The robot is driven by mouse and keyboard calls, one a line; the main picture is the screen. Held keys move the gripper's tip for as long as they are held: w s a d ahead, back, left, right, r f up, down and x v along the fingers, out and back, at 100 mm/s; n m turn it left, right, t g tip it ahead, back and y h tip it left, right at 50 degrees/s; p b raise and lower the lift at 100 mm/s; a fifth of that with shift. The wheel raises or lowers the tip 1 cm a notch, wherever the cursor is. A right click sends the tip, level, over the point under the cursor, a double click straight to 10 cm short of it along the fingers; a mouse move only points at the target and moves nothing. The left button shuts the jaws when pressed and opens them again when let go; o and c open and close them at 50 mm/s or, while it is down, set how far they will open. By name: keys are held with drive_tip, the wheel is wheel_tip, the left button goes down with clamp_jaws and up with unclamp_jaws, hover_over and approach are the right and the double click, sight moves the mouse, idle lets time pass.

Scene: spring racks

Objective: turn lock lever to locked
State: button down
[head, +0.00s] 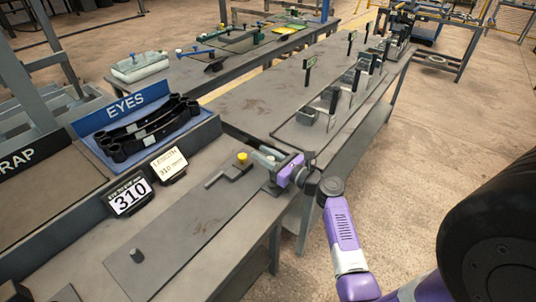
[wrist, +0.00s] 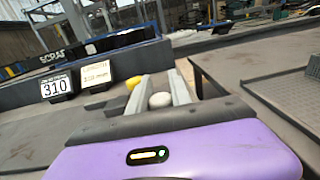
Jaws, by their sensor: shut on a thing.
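My gripper (head: 266,158), with a purple body, reaches in from the right over the right edge of the near bench. In the wrist view its two grey fingers (wrist: 167,92) are shut on a pale round knob (wrist: 160,100), which appears to be the end of the lock lever. In the head view the gripper hides this knob and most of the lever. A yellow knob (head: 242,158) stands on a dark fitting just left of the fingertips. It also shows left of the fingers in the wrist view (wrist: 133,81). A dark bar handle (head: 216,178) extends from that fitting.
A flat grey plate (head: 180,228) with a short dark peg (head: 137,255) lies on the bench. Signs reading 310 (head: 130,195) and LENGTH (head: 170,164) stand behind it. A blue EYES tray (head: 90,124) holds black leaf springs (head: 140,128). Another bench (head: 250,95) with upright holders lies beyond.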

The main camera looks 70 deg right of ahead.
drive_tip(key=shift+w+a+n+y, duration=0.2)
drive_tip(key=shift+n+y, duration=0.2)
drive_tip(key=shift+y, duration=0.2)
drive_tip(key=c, duration=1.2)
unclamp_jaws()
drive_tip(key=shift+o, duration=0.2)
drive_tip(key=shift+b+v, duration=0.45)
drive_tip(key=shift+v, duration=3.45)
drive_tip(key=shift+f, duration=0.15)
